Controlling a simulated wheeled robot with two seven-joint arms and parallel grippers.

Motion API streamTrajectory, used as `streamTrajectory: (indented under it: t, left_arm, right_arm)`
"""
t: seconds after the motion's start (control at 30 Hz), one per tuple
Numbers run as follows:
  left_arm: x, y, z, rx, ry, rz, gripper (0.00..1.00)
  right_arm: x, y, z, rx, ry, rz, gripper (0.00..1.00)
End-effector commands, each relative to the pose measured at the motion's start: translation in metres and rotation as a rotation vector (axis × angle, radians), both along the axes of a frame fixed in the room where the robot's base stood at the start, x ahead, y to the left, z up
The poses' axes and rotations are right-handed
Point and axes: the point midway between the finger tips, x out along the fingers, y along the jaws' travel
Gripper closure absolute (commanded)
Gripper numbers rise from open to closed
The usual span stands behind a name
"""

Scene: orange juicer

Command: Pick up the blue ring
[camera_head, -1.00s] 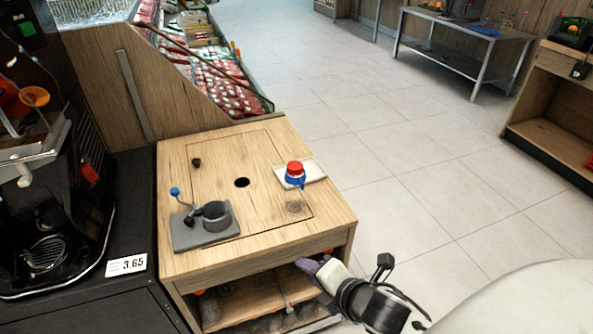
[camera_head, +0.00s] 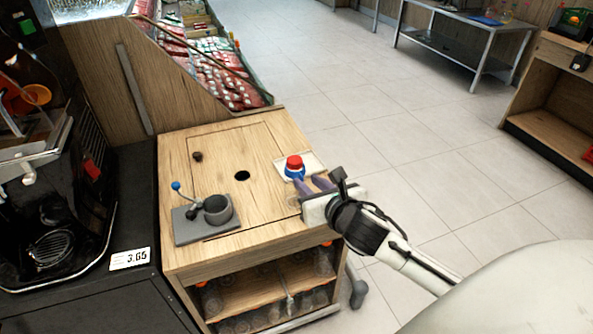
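The blue ring (camera_head: 294,173) is around or just beneath a red cap (camera_head: 294,162), on a white tray (camera_head: 312,161) at the right side of the wooden stand. My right gripper (camera_head: 306,182) reaches in from the lower right over the stand's right edge. Its two purple fingers are apart, with their tips just in front of and right of the blue ring. I cannot tell whether they touch it. Nothing shows between the fingers. My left gripper is out of view.
On the stand's top (camera_head: 262,200) are a grey crank device with a cup (camera_head: 217,208), a round hole (camera_head: 242,175) and a small dark knob (camera_head: 197,156). A black machine (camera_head: 50,210) stands at left. Bottles stand on the shelf below.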

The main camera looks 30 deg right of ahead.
Motion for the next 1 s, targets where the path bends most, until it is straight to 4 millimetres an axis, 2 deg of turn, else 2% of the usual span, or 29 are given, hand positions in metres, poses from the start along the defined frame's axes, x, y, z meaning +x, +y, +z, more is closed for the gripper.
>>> streamTrajectory:
  t: [0.1, 0.23, 0.53, 0.7, 1.0]
  left_arm:
    - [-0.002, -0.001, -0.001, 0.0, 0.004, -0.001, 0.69]
    - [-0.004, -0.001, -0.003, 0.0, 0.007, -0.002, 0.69]
    - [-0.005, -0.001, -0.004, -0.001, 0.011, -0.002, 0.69]
    - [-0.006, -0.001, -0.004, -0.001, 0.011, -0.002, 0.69]
    - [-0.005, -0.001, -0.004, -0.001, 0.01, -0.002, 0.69]
  right_arm:
    - [0.018, -0.007, -0.007, 0.004, -0.001, -0.005, 0.74]
    - [0.032, -0.009, -0.013, 0.003, -0.001, -0.001, 0.74]
    - [0.037, -0.01, -0.015, 0.002, 0.0, 0.001, 0.74]
    - [0.037, -0.01, -0.015, 0.002, 0.0, 0.001, 1.0]
    - [0.036, -0.01, -0.015, 0.002, 0.0, 0.001, 1.0]
